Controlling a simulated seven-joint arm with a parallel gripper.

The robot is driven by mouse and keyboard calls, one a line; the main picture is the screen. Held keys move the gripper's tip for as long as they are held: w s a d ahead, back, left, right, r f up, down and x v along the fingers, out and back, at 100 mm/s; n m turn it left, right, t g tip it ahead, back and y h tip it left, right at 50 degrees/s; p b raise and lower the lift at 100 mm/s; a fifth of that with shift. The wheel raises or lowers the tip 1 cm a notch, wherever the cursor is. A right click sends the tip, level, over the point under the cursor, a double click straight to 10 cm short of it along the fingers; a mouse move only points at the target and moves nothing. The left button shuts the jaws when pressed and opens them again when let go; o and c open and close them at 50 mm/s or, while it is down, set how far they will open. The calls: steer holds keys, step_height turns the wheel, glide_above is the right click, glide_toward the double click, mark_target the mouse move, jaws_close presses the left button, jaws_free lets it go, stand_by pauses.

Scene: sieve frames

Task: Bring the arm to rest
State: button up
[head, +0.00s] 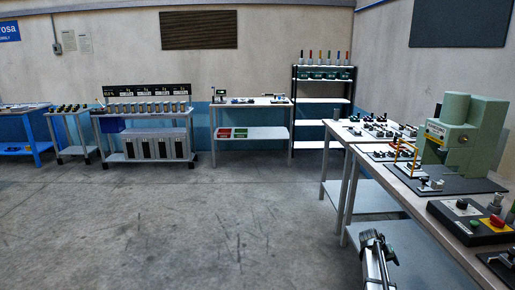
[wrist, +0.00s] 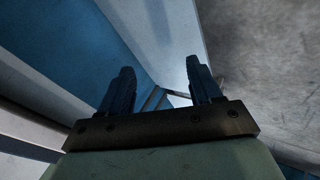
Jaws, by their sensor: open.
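My gripper (wrist: 160,66) shows in the wrist view with its two dark ridged fingers apart. Nothing is between the fingers. A dark bar joins them above a pale green body at the bottom of the view. Blue and pale surfaces lie beyond the fingers, too close and dim to name, with grey floor at the upper right. I cannot tell how far the fingers are from these surfaces.
A long workbench (head: 398,178) runs along the right with a green press (head: 462,135) and a control box (head: 466,222) on it. A shelf rack (head: 322,102), a table (head: 250,103) and a trolley (head: 146,117) stand at the back wall. The middle floor is clear.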

steer(key=s+a+f+n+g+y, duration=0.2)
steer(key=s+a+f+g+y, duration=0.2)
steer(key=s+a+f, duration=2)
steer(key=s+a+f+g+y, duration=0.1)
steer(key=s+a, duration=0.3)
steer(key=s, duration=0.5)
steer(key=s+a+f+g+y, duration=0.1)
steer(key=s+a+f, duration=0.3)
steer(key=s, duration=0.5)
steer(key=s+a+f+g+y, duration=0.1)
steer(key=s+a, duration=0.4)
steer(key=s, duration=0.5)
steer(key=shift+a+f+g, duration=0.15)
steer(key=shift+f+g, duration=0.6)
steer(key=shift+g, duration=0.15)
steer(key=shift+s, duration=0.1)
